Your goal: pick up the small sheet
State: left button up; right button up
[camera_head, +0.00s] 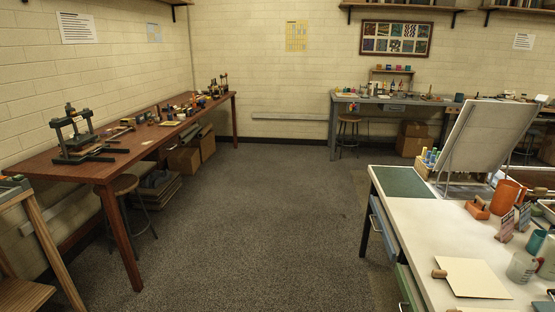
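A cream sheet (471,278) lies flat on the white-topped table (418,213) at the lower right. A small brown block (439,274) sits at its left edge. A much smaller pale piece (147,143) lies on the brown table (75,169) at the left. I cannot tell which of these is the small sheet. Neither of my grippers shows in this view.
A green mat (403,182), a tilted grey board (487,138), an orange jug (508,196) and several cups crowd the white-topped table. A press (80,136) stands on the brown table. A stool (126,184) stands beside it. The carpeted floor (255,225) between is clear.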

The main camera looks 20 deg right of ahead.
aim_at(469, 278)
jog(key=i+z, duration=0.2)
jog(key=z, duration=0.25)
jog(key=i+z, duration=0.15)
jog(key=z, duration=0.3)
jog(key=i+j+z, duration=0.15)
jog(key=z, duration=0.3)
jog(key=i+j+z, duration=0.1)
jog(key=z, duration=0.3)
jog(key=i+j+z, duration=0.2)
jog(key=z, duration=0.15)
jog(key=i+j+z, duration=0.15)
jog(key=z, duration=0.25)
jog(key=i+j+z, duration=0.2)
jog(key=j+z, duration=0.2)
jog(key=i+j+z, duration=0.2)
jog(key=j, duration=0.2)
jog(key=k, duration=0.05)
